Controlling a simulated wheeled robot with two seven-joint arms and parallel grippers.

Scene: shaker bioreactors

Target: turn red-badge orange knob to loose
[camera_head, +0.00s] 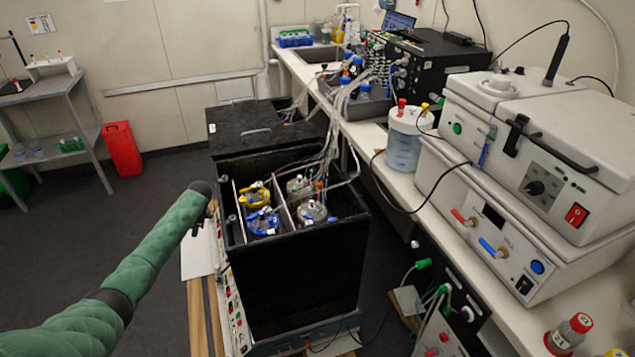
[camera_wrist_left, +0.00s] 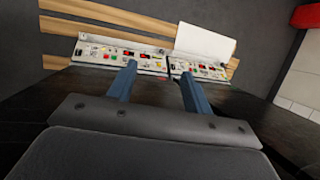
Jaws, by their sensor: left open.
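My left gripper (camera_wrist_left: 158,70) is open and empty, its two blue fingers apart. In the left wrist view its fingertips point at the gap between two control panels, a left panel (camera_wrist_left: 98,57) and a right panel (camera_wrist_left: 212,73). Both carry small red, green and pale controls. I cannot pick out the orange knob or its red badge at this size. In the head view my green-sleeved left arm reaches to the left side of the black shaker box (camera_head: 300,283), where a panel strip (camera_head: 237,322) shows. My right gripper is not in view.
Yellow-topped (camera_head: 256,195) and blue-topped (camera_head: 262,221) vessels stand inside the open box, with tubing running up from them. A bench (camera_head: 380,145) with instruments runs along the right. A red bin (camera_head: 122,148) stands at the back left.

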